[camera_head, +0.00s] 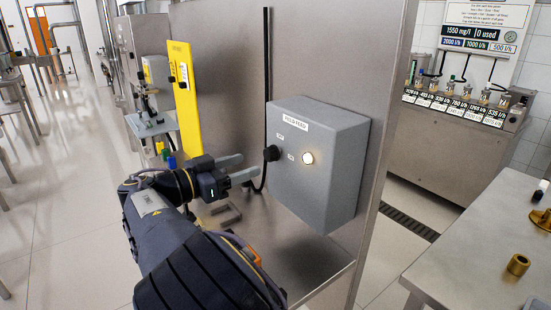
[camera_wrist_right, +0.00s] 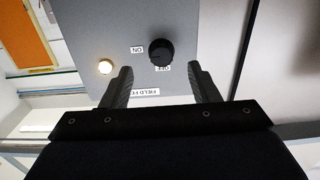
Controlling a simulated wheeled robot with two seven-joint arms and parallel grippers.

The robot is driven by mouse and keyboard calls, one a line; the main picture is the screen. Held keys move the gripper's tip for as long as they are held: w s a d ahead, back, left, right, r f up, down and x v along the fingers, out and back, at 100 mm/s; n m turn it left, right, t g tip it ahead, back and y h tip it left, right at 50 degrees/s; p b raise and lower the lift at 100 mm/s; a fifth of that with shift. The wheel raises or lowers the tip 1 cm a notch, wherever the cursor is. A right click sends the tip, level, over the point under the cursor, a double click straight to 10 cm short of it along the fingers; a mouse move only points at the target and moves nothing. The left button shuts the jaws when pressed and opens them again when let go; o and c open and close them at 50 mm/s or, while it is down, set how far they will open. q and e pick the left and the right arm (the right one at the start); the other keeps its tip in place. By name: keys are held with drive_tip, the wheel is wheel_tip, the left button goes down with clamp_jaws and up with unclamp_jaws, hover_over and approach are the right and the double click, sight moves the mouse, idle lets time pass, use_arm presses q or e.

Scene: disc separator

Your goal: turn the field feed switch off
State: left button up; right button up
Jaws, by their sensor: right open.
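The grey switch box (camera_head: 330,165), labelled as the field feed, is mounted on a steel panel. Its black rotary knob (camera_head: 271,153) sits left of a glowing lamp (camera_head: 308,157). My right gripper (camera_head: 246,166) is open, its fingers pointing at the knob from the left. In the right wrist view the knob (camera_wrist_right: 161,52) lies just beyond and between the open fingertips (camera_wrist_right: 160,70), with no visible contact. I cannot read the knob's pointer clearly. My left gripper is not in view.
A black cable runs down the steel panel (camera_head: 220,60) behind the knob. A yellow plate (camera_head: 185,100) is fixed farther left. Open floor lies to the left.

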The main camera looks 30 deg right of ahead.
sight(267, 157)
drive_tip(key=d, duration=0.5)
drive_tip(key=d+p, duration=0.1)
drive_tip(key=d, duration=0.1)
drive_tip(key=shift+w+d+r, duration=0.1)
drive_tip(key=shift+w+d, duration=0.15)
drive_tip(key=shift+w, duration=0.1)
drive_tip(key=c, duration=1)
